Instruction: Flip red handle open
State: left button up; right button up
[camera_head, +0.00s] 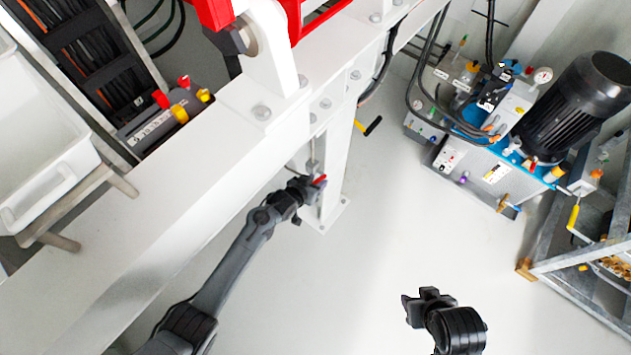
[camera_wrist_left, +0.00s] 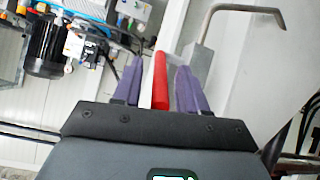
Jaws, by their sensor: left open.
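The red handle (camera_head: 319,181) shows at the foot of the white upright under the big white beam, in the head view. In the left wrist view the red handle (camera_wrist_left: 160,80) stands upright in the picture, between the two purple-grey fingers of my left gripper (camera_wrist_left: 157,82). The fingers are apart, with a gap on each side of the handle. In the head view my left gripper (camera_head: 308,186) is at the handle and hides part of it. My right gripper (camera_head: 427,296) is at the lower right over the floor, far from the handle; its fingers are not clear.
The white beam (camera_head: 170,215) runs diagonally beside my left arm. A grey bent rod (camera_wrist_left: 235,8) is near the gripper in the wrist view. A pump unit with a black motor (camera_head: 575,105) stands at the upper right. The floor (camera_head: 370,240) between is clear.

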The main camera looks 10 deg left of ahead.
pick_arm(q)
jog(key=p+v, duration=0.3)
jog(key=v, duration=0.4)
jog(key=shift+r+p, duration=0.2)
jog(key=shift+p, duration=0.1)
jog(key=shift+s+a, duration=0.15)
